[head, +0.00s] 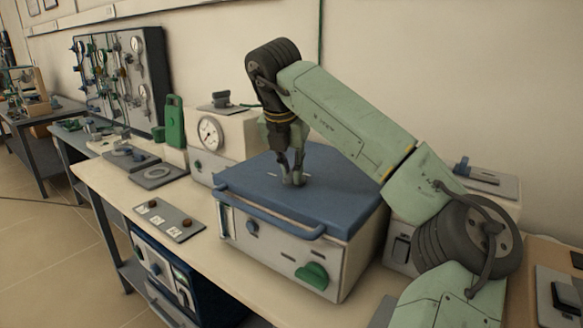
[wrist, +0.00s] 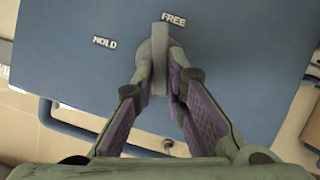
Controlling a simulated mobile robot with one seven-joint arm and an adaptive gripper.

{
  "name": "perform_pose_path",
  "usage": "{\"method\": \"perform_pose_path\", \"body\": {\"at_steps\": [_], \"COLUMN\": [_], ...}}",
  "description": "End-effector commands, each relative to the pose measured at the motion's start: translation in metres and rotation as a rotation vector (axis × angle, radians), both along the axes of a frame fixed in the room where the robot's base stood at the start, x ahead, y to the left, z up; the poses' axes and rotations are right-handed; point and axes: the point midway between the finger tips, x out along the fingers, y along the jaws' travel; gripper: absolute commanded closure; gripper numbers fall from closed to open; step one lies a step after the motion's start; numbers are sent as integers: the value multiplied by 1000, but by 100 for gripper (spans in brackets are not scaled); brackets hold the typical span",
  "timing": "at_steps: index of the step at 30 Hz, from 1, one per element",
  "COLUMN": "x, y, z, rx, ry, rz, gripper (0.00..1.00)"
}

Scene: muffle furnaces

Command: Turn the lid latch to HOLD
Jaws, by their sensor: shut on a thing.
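The lid latch (wrist: 160,50) is a grey upright bar on a round base on the blue lid (wrist: 240,60). In the wrist view its top end points up, near the FREE label (wrist: 173,18). The HOLD label (wrist: 104,43) lies to the left of it. My gripper (wrist: 160,78) is shut on the latch, with a finger on each side of the bar. In the head view my gripper (head: 292,178) reaches down onto the middle of the blue lid (head: 335,200), and the latch is mostly hidden by the fingers. The lid lies closed on the furnace (head: 265,252).
A blue handle bar (head: 270,220) runs along the lid's front edge. A green knob (head: 312,275) sits on the furnace front. A gauge box (head: 215,135) stands behind left, and a small panel with knobs (head: 168,221) lies left on the bench.

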Motion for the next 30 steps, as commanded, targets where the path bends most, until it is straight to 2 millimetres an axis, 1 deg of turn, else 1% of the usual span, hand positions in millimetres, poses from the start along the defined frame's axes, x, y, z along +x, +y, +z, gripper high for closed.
{"method": "perform_pose_path", "body": {"at_steps": [11,17,23,30], "x": [0,0,-1,-1], "y": [0,-1,-4,-8], "z": [0,0,0,1], "rx": [1,-1,0,0], "ry": [0,-1,-1,-1], "rz": [1,35,136,343], "gripper": [100,100,100,100]}}
